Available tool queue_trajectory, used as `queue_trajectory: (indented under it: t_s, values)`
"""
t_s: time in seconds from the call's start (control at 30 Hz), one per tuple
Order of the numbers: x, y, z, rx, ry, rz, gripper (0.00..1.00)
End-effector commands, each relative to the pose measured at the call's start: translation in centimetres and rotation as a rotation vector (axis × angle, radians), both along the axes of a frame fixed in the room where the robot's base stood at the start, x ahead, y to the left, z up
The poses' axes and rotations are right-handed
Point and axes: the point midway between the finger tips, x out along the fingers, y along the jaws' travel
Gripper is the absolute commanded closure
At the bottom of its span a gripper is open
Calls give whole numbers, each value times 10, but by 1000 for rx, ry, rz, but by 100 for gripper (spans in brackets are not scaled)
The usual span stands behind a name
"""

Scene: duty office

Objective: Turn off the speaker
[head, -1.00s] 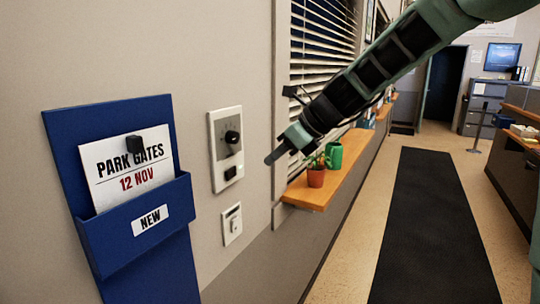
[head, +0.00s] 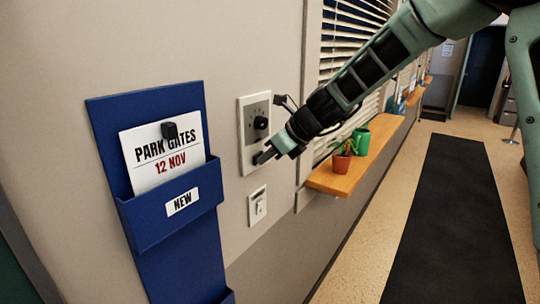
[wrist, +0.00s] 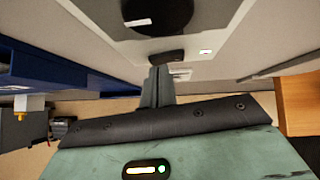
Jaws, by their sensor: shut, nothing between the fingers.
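A pale wall plate (head: 247,140) with a grey face carries a round black knob (head: 261,122); it looks like the speaker's control panel. In the wrist view the knob (wrist: 157,15) is at the top, with a smaller black switch (wrist: 152,57) below it and a small bright mark (wrist: 205,51) to the right. My gripper (head: 264,157) is shut and empty, its tip in front of the plate's lower part, hiding the switch in the head view. In the wrist view my fingers (wrist: 158,86) point at the switch; I cannot tell whether they touch it.
A blue wall holder (head: 165,245) with a PARK GATES card (head: 150,165) is left of the plate. A smaller wall plate (head: 257,205) is below. A wooden shelf (head: 325,182) with a plant pot (head: 342,163) and green mug (head: 361,141) is to the right.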

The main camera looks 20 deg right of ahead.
Motion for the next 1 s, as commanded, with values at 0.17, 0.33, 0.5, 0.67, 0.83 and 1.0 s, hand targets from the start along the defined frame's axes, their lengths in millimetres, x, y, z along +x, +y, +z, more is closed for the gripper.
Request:
queue_trajectory:
  t_s: [0.17, 0.33, 0.5, 0.67, 0.83, 1.0]
  values:
    - [3, 6, 2, 1, 1, 0, 100]
    - [3, 5, 1, 1, -1, 0, 100]
    - [4, 3, 1, 1, -1, 0, 100]
    - [8, -4, 2, 1, -3, -3, 100]
    - [10, -11, 2, 0, -2, -3, 100]
    - [10, -11, 1, 0, -1, -1, 100]
